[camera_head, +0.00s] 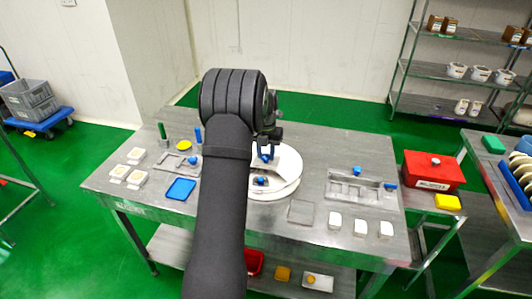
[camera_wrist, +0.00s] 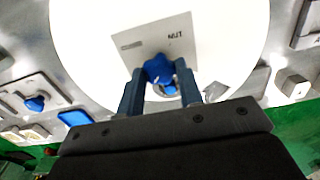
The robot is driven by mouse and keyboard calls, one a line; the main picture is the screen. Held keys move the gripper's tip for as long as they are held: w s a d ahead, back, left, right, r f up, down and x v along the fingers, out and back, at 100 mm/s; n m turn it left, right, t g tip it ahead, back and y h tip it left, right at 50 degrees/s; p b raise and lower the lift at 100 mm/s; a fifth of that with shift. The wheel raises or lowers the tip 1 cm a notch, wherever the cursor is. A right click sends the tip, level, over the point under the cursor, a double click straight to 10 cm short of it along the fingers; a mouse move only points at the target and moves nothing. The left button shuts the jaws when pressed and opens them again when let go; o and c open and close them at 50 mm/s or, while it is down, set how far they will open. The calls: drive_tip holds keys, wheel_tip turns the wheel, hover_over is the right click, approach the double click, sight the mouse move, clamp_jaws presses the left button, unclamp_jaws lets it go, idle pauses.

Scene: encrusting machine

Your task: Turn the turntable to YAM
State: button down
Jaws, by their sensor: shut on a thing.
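The turntable (camera_head: 289,187) is a white round disc on the metal table, partly hidden behind my arm in the head view. It fills most of the upper wrist view (camera_wrist: 88,40). A blue knob (camera_wrist: 158,68) sits at the plate's near edge. My gripper (camera_wrist: 160,88) is shut on this knob, with one blue finger on each side. In the head view my gripper (camera_head: 266,148) is over the turntable.
Left of the turntable are a blue tray (camera_head: 179,189), a grey fixture and several white blocks. On the right are a grey slotted tray (camera_head: 345,188), white blocks and a red box (camera_head: 432,172). A small square grey tray (camera_head: 301,212) lies close to the turntable's front right.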

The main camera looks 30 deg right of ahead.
drive_tip(key=shift+a, duration=0.1)
drive_tip(key=c, duration=1)
unclamp_jaws()
wheel_tip(320, 180, up, 18)
drive_tip(key=shift+f, duration=0.2)
wheel_tip(320, 180, down, 18)
drive_tip(key=shift+r, duration=0.2)
idle(0.3)
